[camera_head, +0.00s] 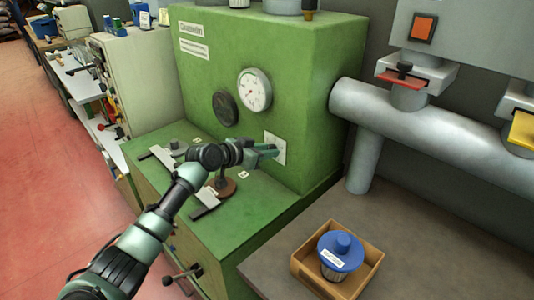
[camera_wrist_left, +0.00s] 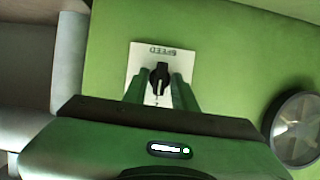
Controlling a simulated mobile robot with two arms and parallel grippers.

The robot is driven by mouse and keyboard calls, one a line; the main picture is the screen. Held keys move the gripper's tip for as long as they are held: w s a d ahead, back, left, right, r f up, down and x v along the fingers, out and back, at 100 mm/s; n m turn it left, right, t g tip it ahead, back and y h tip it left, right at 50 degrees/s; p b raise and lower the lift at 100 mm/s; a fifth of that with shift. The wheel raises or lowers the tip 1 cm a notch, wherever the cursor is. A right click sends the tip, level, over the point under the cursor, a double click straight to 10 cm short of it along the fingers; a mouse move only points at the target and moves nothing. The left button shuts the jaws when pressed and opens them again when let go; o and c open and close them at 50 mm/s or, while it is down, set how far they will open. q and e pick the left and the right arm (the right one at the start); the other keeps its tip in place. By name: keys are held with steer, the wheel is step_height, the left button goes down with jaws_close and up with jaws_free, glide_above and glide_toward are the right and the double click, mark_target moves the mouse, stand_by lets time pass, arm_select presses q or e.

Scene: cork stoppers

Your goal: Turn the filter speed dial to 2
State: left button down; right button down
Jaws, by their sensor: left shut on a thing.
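The speed dial is a black knob (camera_wrist_left: 160,76) on a white plate (camera_wrist_left: 136,62) marked SPEED, which appears upside down in the left wrist view. In the head view the plate (camera_head: 281,153) is on the front of the green machine (camera_head: 300,90), and the knob is hidden by my gripper. My left gripper (camera_head: 270,151) reaches the plate from the left. In the left wrist view its two green fingers (camera_wrist_left: 158,92) are on either side of the knob, shut on it. The scale numbers and the setting are not readable. My right gripper is not in view.
A round white gauge (camera_head: 255,90) and a black disc (camera_head: 225,108) are on the machine left of the plate. A small stand (camera_head: 222,187) is on the green ledge below my gripper. A cardboard box (camera_head: 372,256) with a blue-lidded filter (camera_head: 341,250) sits at lower right.

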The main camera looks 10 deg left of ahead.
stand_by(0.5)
arm_select(q)
steer(key=c, duration=1.4)
jaws_free()
steer(key=shift+c, duration=0.2)
steer(key=shift+s+a, duration=0.1)
steer(key=b+v, duration=0.1)
steer(key=v, duration=0.6)
steer(key=shift+s+a, duration=0.15)
steer(key=shift+s, duration=0.1)
